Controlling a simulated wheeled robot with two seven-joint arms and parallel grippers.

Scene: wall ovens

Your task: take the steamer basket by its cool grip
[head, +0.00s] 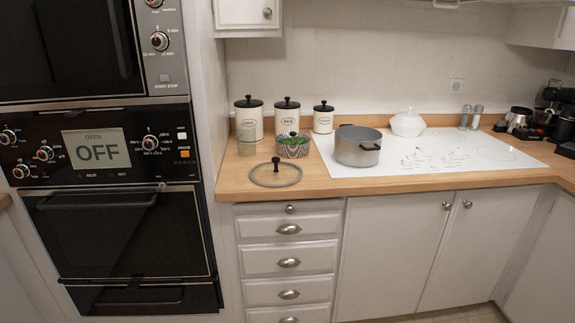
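A small metal basket-like container with a lattice pattern (293,150) stands on the wooden counter, left of the cooktop. It looks like the steamer basket, with something green in it. I cannot make out its grip at this size. A grey pot (352,150) with dark handles stands upright on the left part of the white cooktop, without a lid. A round glass lid (262,180) with a black knob lies flat near the counter's front edge. Neither of my grippers is in view.
Several white canisters (323,122) with black lids stand behind the basket, and a clear glass (246,143) stands to its left. A white lidded dish (408,124) is behind the pot. The wall oven (125,225) is at left; its display reads OFF. The cooktop's right part is clear.

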